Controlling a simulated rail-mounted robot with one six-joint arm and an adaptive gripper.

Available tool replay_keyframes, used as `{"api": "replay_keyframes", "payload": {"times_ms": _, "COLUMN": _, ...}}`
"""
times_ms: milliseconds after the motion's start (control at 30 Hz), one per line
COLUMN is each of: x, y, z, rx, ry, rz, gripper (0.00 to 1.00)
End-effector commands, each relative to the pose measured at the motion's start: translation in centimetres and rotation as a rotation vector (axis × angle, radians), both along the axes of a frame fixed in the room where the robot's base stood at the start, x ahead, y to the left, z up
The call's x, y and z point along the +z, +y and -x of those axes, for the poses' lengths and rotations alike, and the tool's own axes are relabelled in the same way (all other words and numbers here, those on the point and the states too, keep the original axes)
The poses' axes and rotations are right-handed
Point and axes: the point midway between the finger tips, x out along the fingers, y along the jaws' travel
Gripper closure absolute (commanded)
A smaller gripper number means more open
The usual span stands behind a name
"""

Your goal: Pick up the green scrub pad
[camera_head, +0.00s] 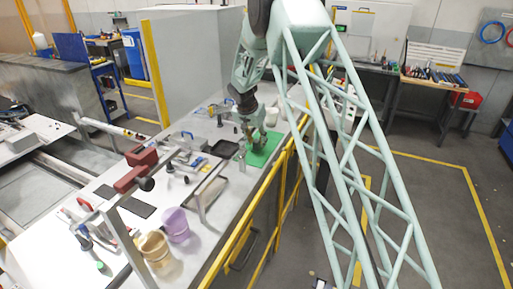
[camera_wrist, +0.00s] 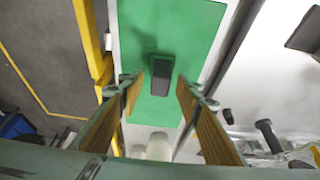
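A small block (camera_wrist: 160,75), dark on its face with dark green edges, lies on a bright green mat (camera_wrist: 200,30) in the wrist view; it looks like the scrub pad. My gripper (camera_wrist: 163,90) is open, its two fingers standing apart on either side of the block in the picture. Nothing is between the fingers in their grasp, and I cannot tell how far above the block they are. In the head view my gripper (camera_head: 256,141) is over the green mat (camera_head: 267,152); the block is not clear there.
Yellow rails (camera_head: 262,203) run along the bench edge beside the mat. A dark tray (camera_head: 225,149) lies left of the mat. A purple bucket (camera_head: 175,226) and a tan bucket (camera_head: 156,248) stand at the near end. Pale cylinders (camera_wrist: 158,146) show near the gripper.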

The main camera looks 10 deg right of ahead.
Motion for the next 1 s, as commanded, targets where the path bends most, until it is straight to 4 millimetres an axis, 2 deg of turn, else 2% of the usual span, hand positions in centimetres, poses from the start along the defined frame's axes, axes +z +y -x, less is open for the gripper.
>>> {"api": "replay_keyframes", "payload": {"times_ms": 33, "x": 0.0, "y": 0.0, "z": 0.0, "rx": 0.0, "ry": 0.0, "rz": 0.0, "gripper": 0.68}}
{"api": "replay_keyframes", "payload": {"times_ms": 333, "x": 0.0, "y": 0.0, "z": 0.0, "rx": 0.0, "ry": 0.0, "rz": 0.0, "gripper": 0.95}}
{"api": "replay_keyframes", "payload": {"times_ms": 733, "x": 0.4, "y": 0.0, "z": 0.0, "rx": 0.0, "ry": -0.001, "rz": 0.001, "gripper": 0.95}}
{"api": "replay_keyframes", "payload": {"times_ms": 1000, "x": 2.6, "y": 0.0, "z": -0.1, "rx": 0.0, "ry": -0.003, "rz": -0.001, "gripper": 0.95}}
